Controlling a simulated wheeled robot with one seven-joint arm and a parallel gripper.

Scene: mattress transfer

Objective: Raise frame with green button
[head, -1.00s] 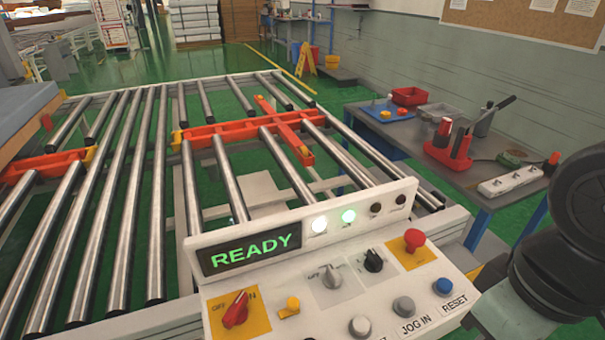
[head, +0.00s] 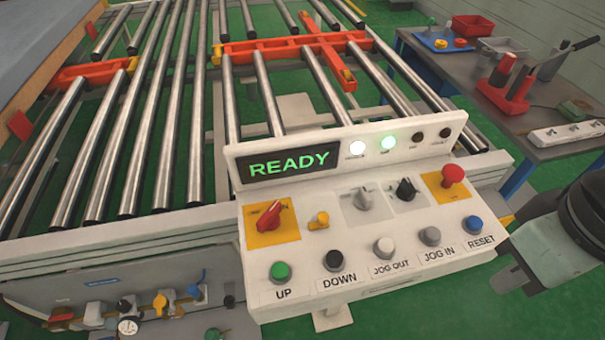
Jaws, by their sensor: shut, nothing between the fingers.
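The control panel (head: 345,262) stands in front of the roller conveyor, its display (head: 289,165) reading READY. The green button (head: 281,271), labelled UP, is at the lower left of the panel. Beside it to the right is the black DOWN button (head: 334,260). The orange-red frame (head: 285,50) lies between the conveyor rollers, with another orange-red part at the left. White and green lamps on the panel are lit. Part of my arm shows at the right edge, to the right of the panel. My gripper is outside the view.
A grey mattress (head: 40,45) lies at the upper left beside the rollers. A workbench (head: 560,105) with tools and red bins is at the upper right. Valves and a gauge (head: 128,326) sit below the panel's left side. A red emergency knob (head: 453,174) tops the panel's right end.

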